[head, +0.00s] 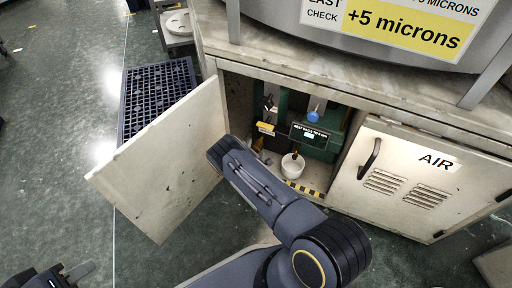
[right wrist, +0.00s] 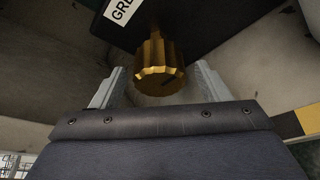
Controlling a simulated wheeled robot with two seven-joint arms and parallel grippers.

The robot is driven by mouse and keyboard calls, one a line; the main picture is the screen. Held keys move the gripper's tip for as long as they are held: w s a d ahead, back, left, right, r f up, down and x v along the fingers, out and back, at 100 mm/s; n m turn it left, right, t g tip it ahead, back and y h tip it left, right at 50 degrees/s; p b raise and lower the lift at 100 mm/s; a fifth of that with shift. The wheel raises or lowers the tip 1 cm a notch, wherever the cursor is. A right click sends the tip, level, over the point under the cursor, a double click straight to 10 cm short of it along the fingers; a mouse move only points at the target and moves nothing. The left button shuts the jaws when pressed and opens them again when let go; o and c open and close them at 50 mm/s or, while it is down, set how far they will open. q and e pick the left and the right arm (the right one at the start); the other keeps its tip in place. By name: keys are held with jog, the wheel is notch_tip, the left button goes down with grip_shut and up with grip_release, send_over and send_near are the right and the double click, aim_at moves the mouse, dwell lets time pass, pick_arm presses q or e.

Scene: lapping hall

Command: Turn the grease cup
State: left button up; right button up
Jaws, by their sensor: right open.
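In the right wrist view a brass grease cup (right wrist: 160,68) with a ribbed rim hangs below a dark plate with a white label (right wrist: 122,9) reading "GRE", the rest cut off. My right gripper (right wrist: 158,88) is open, one finger on each side of the cup in the picture. Gaps show beside the cup, and I see no contact. In the head view my right arm reaches to the open cabinet (head: 228,103), and its fingers are not clearly visible. My left gripper (head: 62,277) is at the bottom left corner, mostly cut off, its opening unclear.
The open cabinet door (head: 165,160) stands left of my right arm. Inside are green machinery (head: 326,150), a blue knob (head: 313,116), a yellow tag (head: 266,128) and a white pot (head: 292,166). The "AIR" door (head: 410,190) is shut. A dark grate (head: 150,90) lies left.

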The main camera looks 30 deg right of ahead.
jog(key=p+v, duration=0.2)
jog(key=v, duration=0.4)
dwell(0.4)
